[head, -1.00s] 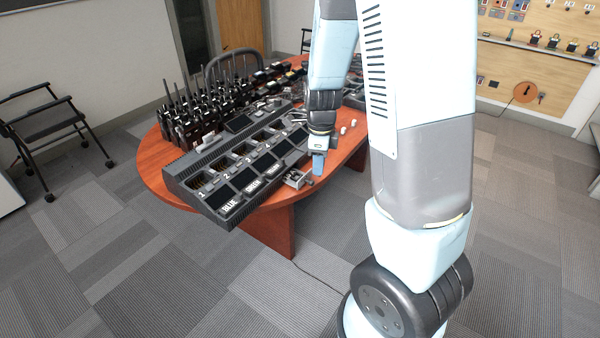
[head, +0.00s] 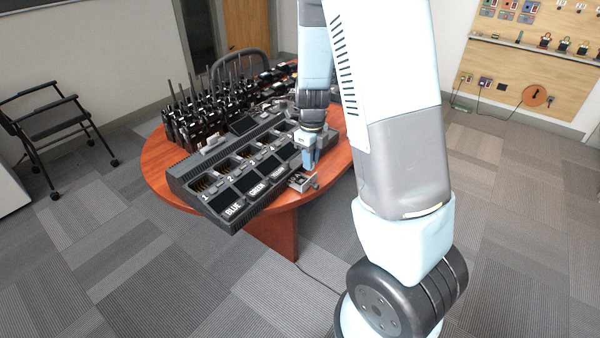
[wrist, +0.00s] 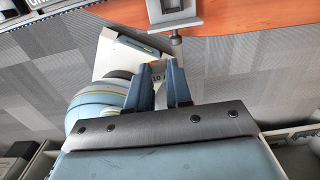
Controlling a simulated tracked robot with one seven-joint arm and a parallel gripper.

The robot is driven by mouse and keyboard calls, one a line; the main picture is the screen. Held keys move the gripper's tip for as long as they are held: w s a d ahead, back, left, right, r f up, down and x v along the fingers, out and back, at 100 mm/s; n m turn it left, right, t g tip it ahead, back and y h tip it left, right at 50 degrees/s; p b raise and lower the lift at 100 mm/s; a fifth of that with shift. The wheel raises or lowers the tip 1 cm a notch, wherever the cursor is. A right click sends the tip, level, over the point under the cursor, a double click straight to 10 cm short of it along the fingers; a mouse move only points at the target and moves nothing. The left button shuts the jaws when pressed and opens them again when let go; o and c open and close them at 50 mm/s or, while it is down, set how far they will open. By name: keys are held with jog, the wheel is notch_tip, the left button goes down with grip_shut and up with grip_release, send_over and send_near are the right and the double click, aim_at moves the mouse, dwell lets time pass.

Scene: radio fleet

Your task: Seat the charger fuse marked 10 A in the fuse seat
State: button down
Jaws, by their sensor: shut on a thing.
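The fuse is too small and hidden to make out in the head view.
The large charger (head: 222,208) with numbered bays and labelled pads fills the front of the red-brown table (head: 157,172). Several radios (head: 200,122) with antennas stand behind it. A chair (head: 50,120) is at the left. A wooden board (head: 530,70) hangs at right.

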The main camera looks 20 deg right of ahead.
jog(key=w+f, duration=0.3)
jog(key=f, duration=0.1)
jog(key=w+a+f, duration=0.1)
jog(key=w+f, duration=0.1)
jog(key=shift+w+f, duration=0.1)
jog(key=shift+w, duration=0.25)
jog(key=shift+w+f, duration=0.15)
jog(key=shift+f, duration=1.5)
jog(key=shift+f, duration=0.15)
jog(key=c, duration=1)
grip_release()
jog(key=shift+c, duration=0.2)
